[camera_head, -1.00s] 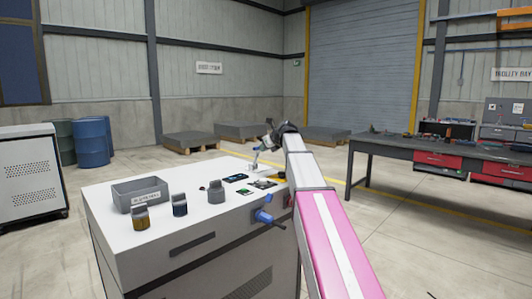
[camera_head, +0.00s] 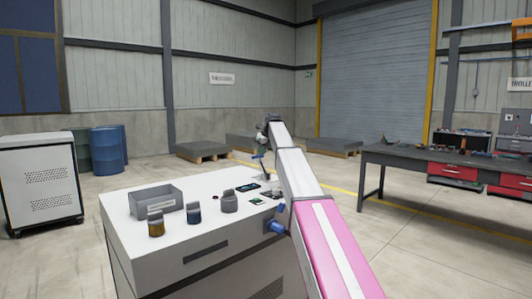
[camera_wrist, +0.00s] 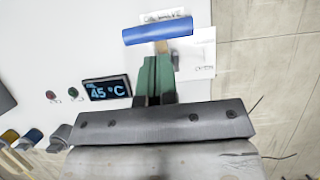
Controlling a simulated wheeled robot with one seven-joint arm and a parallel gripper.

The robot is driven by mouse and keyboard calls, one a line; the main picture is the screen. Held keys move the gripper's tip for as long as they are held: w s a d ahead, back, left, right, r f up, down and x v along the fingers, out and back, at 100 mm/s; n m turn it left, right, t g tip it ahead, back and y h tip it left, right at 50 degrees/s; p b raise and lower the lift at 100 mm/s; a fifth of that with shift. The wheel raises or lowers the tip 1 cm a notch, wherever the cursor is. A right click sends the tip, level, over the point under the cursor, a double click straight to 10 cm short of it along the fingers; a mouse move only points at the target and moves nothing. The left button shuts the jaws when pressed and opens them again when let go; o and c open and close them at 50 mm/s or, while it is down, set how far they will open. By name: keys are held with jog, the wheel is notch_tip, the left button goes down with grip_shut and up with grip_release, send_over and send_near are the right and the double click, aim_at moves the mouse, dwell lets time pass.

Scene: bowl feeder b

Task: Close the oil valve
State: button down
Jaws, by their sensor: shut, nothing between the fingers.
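A blue bar handle (camera_wrist: 157,30) lies near the top of the wrist view, close to a partly hidden label. A small brass-coloured piece (camera_wrist: 161,47) shows just below it. My gripper (camera_wrist: 155,65) has its green fingers shut and empty, pointing at the handle from below in the picture. I cannot tell whether the fingertips touch the brass piece or the handle. In the head view my gripper (camera_head: 262,143) is above the rear of the white cabinet (camera_head: 128,238). It is small there, and its fingers cannot be made out.
The cabinet top carries a display reading 45 °C (camera_wrist: 107,90), a grey bin (camera_head: 155,201) and several small jars (camera_head: 193,214). A blue fitting (camera_head: 278,227) at the cabinet's front is partly hidden by my arm. A workbench (camera_head: 405,156) stands at right, with open floor between.

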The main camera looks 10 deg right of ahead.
aim_at(259, 156)
jog(key=shift+w+a+f, duration=0.25)
jog(key=shift+w+a, duration=0.2)
jog(key=shift+w, duration=0.15)
jog(key=shift+w+a+f, duration=0.2)
jog(key=shift+w+a, duration=0.25)
jog(key=shift+w, duration=0.15)
